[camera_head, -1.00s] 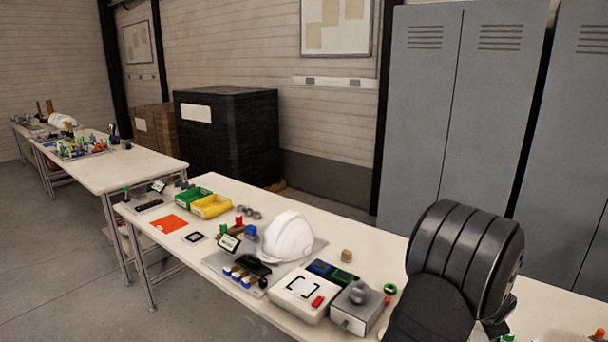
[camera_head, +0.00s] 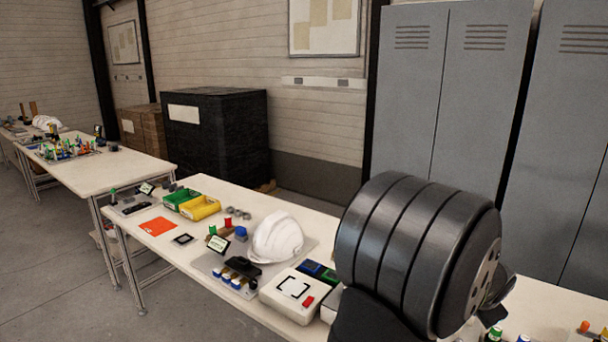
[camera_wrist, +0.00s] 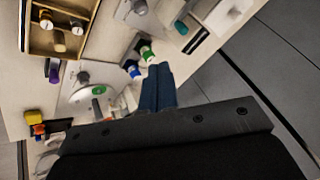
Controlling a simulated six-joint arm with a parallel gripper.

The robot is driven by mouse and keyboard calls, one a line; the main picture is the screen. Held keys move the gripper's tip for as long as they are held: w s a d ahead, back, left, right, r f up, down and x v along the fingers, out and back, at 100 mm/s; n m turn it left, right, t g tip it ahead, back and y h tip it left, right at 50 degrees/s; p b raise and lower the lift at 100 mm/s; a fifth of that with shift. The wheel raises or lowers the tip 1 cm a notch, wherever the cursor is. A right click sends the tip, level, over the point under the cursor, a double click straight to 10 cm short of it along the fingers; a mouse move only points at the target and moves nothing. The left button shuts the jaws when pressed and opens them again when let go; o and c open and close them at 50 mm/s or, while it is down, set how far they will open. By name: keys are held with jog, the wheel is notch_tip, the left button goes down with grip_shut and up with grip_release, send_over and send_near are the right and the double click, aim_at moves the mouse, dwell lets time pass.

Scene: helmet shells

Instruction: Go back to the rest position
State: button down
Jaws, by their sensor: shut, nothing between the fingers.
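My gripper (camera_wrist: 158,75) shows in the wrist view with its two dark blue fingers together and nothing between them. It hangs above a table (camera_wrist: 104,47) with small items on it, apart from them as far as I can tell. In the head view my black ribbed arm part fills the right foreground, and the gripper's fingers are not visible there. A white helmet shell (camera_head: 277,238) sits on a grey plate on the near table, left of my arm.
A white box with a red button (camera_head: 294,295) stands beside my arm, which partly covers a grey box. Green and yellow bins (camera_head: 200,207) stand farther left. In the wrist view a wooden tray (camera_wrist: 47,40) holds several knobs. Grey lockers (camera_head: 450,90) stand behind.

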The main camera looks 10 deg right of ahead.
jog(key=w+a+r+n+g+y, duration=0.1)
jog(key=w+a+r+n+g, duration=0.1)
jog(key=w+r+n, duration=0.3)
jog(key=shift+w+a+r, duration=0.65)
jog(key=shift+w, duration=0.05)
jog(key=c, duration=2.2)
grip_release()
